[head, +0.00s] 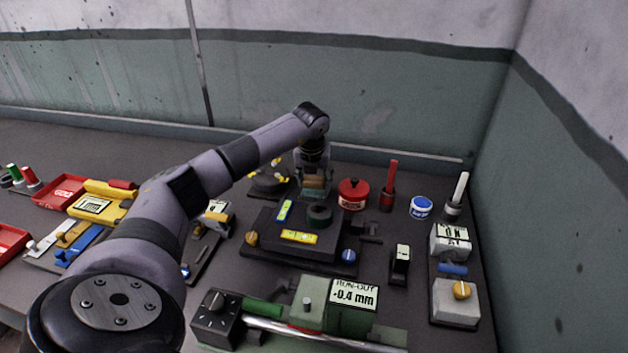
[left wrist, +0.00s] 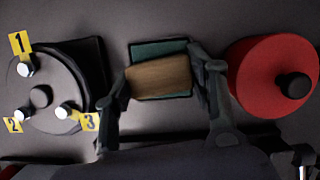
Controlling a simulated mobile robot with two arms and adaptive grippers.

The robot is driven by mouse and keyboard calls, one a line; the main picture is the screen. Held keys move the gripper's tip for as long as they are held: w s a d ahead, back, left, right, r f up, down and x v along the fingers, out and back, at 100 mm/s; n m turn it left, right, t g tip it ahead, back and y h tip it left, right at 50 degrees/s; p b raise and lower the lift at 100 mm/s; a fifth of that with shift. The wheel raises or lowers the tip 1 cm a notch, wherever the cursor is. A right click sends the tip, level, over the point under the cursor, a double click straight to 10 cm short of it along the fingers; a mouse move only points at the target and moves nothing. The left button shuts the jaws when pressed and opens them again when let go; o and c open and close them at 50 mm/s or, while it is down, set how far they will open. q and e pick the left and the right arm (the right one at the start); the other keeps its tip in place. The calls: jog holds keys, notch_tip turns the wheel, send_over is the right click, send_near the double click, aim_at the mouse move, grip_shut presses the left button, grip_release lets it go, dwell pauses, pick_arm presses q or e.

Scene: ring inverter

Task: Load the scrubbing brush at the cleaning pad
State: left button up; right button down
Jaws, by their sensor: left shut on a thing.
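My left gripper (head: 313,178) reaches down at the back of the bench, shut on the scrubbing brush. The brush shows as a light wooden block (left wrist: 158,77) between the two fingers in the left wrist view, and as a small brown block (head: 314,182) in the head view. The dark green cleaning pad (left wrist: 158,49) lies beneath the brush, partly covered by it; its front edge shows in the head view (head: 312,193). I cannot tell whether the brush touches the pad. The bristles are hidden. My right gripper is not in view.
A red round tin (head: 352,193) stands close right of the gripper. A round fixture with numbered yellow tags (left wrist: 45,92) stands close left. A dark plate with levels (head: 300,238) lies in front. The back wall is close behind.

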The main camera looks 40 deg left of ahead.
aim_at(314, 179)
pick_arm(q)
jog(key=shift+r+p, duration=2.15)
jog(key=shift+r, duration=0.75)
jog(key=shift+r+p, duration=0.4)
jog(key=shift+r, duration=0.15)
